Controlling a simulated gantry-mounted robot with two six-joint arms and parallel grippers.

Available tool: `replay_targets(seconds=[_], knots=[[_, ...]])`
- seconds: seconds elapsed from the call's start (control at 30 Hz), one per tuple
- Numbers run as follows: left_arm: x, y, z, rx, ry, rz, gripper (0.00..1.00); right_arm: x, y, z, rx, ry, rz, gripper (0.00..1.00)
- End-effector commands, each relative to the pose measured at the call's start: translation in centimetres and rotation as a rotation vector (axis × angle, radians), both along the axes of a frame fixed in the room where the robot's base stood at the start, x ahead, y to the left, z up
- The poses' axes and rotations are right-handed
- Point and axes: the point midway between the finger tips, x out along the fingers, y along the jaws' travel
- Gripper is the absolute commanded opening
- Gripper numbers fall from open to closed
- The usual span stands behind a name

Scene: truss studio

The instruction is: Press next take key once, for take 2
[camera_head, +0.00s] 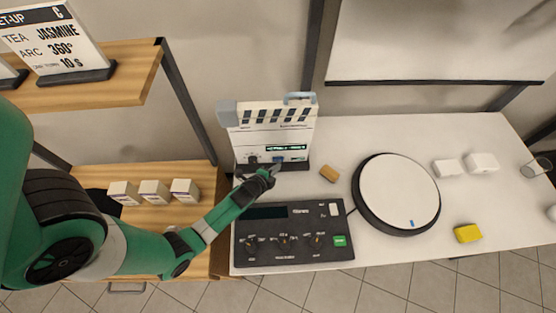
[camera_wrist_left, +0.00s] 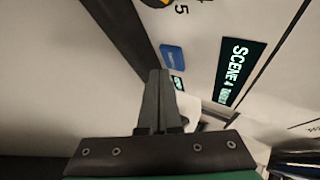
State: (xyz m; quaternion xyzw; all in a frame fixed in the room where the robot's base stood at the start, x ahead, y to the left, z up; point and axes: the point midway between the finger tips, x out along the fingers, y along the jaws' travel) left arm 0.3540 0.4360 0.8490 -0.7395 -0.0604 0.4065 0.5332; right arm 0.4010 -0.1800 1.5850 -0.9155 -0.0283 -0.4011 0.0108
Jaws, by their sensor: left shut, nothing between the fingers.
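The white slate (camera_head: 272,138) with black-and-white clapper stripes stands upright at the back left of the white table. Its dark display with green text (camera_head: 287,148) also shows in the left wrist view (camera_wrist_left: 238,70), where "SCENE 4" is legible. A small blue key (camera_wrist_left: 172,57) is on its face; its label is too small to read. My left gripper (camera_head: 272,170) is in front of the slate's lower part. Its fingers (camera_wrist_left: 157,74) are together and empty, with their tips just short of the blue key in the picture. I cannot tell whether they touch the slate. My right gripper is not in view.
A dark control box (camera_head: 290,256) with knobs and a green button lies below the gripper. A round white turntable (camera_head: 400,190), a brown block (camera_head: 329,174) and a yellow block (camera_head: 467,233) are to the right. Small boxes (camera_head: 155,192) stand on the wooden shelf at left.

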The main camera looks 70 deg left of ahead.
Motion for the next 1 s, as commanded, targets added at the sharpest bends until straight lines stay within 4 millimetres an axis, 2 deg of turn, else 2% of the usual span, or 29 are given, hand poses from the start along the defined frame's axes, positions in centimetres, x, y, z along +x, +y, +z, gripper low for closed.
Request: replay_targets(seconds=[0.37,0.8,1.0], knots=[[-0.1,-0.3,-0.1,0.0,0.001,-0.001,0.0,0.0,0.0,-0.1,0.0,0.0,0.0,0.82],[-1.3,-4.4,-0.2,0.0,0.002,-0.004,0.0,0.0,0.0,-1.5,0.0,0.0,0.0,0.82],[-1.6,-4.9,0.0,0.0,0.0,0.001,0.0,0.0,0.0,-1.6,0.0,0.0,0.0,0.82]])
